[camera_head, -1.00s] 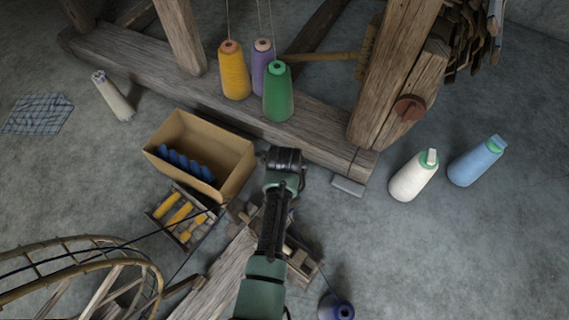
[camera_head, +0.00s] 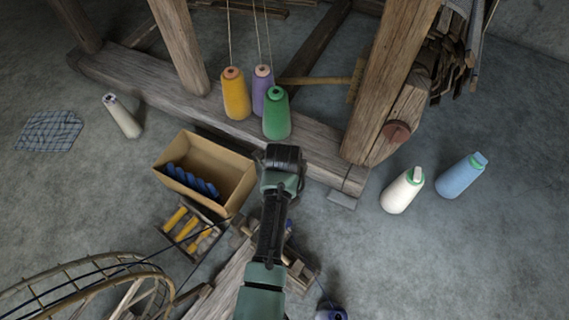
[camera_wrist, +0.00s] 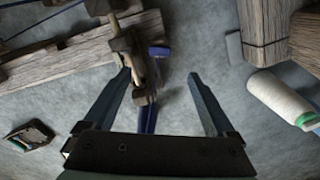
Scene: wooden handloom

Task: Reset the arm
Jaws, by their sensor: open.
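My arm reaches up from the bottom middle of the head view, and its dark wrist (camera_head: 283,165) is in front of the loom's base beam. The fingers are hidden there. In the wrist view my gripper (camera_wrist: 160,77) is open, its two dark fingers wide apart. It looks empty. A wooden part and a dark blue item (camera_wrist: 148,118) show between the fingers, seemingly below them; their distance is hard to judge.
Yellow (camera_head: 236,95), purple (camera_head: 262,92) and green (camera_head: 276,115) thread cones stand by the loom beam (camera_head: 318,148). A cardboard box (camera_head: 228,165) with blue items is left of my wrist.

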